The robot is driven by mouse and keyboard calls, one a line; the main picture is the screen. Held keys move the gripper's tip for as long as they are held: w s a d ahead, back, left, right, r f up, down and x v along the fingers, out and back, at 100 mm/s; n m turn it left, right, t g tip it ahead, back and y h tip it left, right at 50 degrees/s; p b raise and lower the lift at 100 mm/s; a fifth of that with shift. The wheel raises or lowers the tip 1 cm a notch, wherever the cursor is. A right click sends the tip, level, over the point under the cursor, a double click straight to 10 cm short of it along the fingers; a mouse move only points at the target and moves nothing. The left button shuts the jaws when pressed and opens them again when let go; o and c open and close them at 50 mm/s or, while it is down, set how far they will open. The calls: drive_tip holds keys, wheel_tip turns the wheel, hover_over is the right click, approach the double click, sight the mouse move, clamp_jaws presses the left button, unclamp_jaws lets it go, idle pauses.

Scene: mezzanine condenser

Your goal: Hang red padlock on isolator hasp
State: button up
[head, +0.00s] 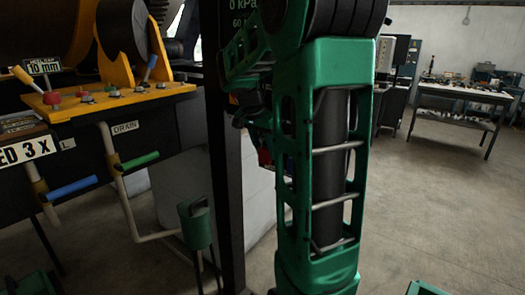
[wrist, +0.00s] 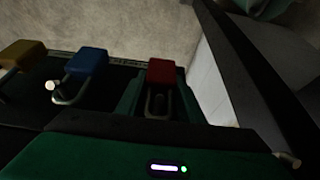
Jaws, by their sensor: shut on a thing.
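The red padlock (wrist: 162,72) is in the upper middle of the wrist view, with its metal shackle toward the camera. My gripper (wrist: 158,102) is shut on the red padlock, with one dark green finger on each side of the shackle. I cannot tell whether the shackle is still around a peg. In the head view my green arm covers most of the gripper; a small red and blue patch shows behind the arm, too small to make out. I cannot make out the isolator hasp in either view.
A blue padlock (wrist: 88,62) and a yellow padlock (wrist: 24,54) are left of the red one. A dark post (wrist: 245,70) slants along the right. In the head view, valve handles (head: 72,190) stick out at the left; a workbench (head: 462,94) stands far right, with open floor before it.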

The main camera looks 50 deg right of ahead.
drive_tip(key=shift+f, duration=0.15)
drive_tip(key=o, duration=1.1)
